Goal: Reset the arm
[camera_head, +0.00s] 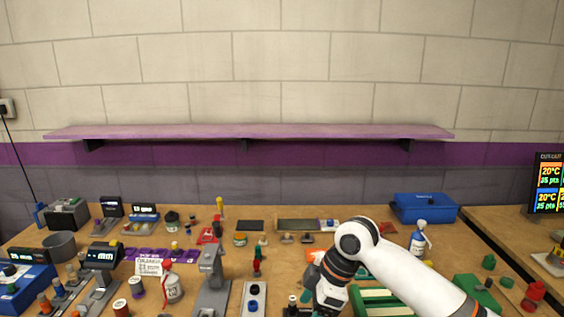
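One white arm of mine comes in from the lower right and bends down at its dark wrist over the front middle of the wooden table (330,226). Its gripper end lies low in the picture, by the left edge of a green tray (372,294), and its fingers are hidden or too small to tell open from shut. Whether it holds anything cannot be told. My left arm and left gripper are not in the picture.
A grey stand (211,275), a grey slotted plate (254,300) and several small parts crowd the left and middle. A blue box (425,207) and a spray bottle (418,240) stand at the right. A purple shelf (250,131) hangs empty on the wall.

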